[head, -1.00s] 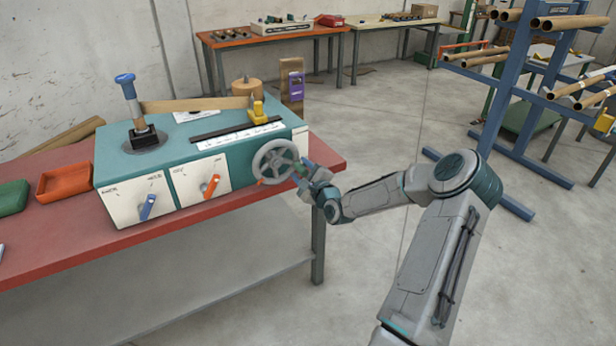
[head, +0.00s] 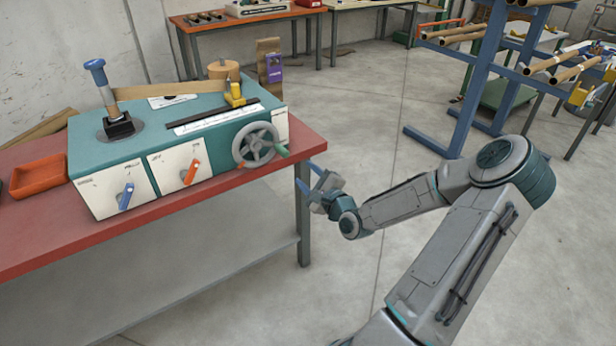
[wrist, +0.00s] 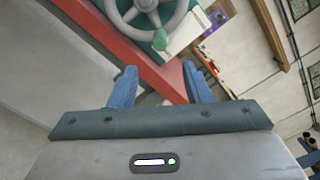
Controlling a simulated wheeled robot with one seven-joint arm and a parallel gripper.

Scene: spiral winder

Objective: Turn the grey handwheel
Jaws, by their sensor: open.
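The grey handwheel (head: 256,144) is on the front of the teal and white machine (head: 160,150), near its right end. A green handle (head: 282,152) sticks out at the wheel's right side. My gripper (head: 308,170) is open and empty, to the right of and below the wheel, apart from it. In the wrist view, the handwheel (wrist: 148,12) shows at the top edge, partly cut off, with the green handle (wrist: 160,40) at its lower rim. My two blue fingers (wrist: 160,85) stand apart below the handle, with nothing between them.
The machine stands on a red workbench (head: 60,240) whose right edge and leg lie close to my gripper. An orange knob (head: 190,172) and a blue knob (head: 125,197) are on the machine's front. A blue rack (head: 470,90) with tubes stands behind at right. The floor around my arm is clear.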

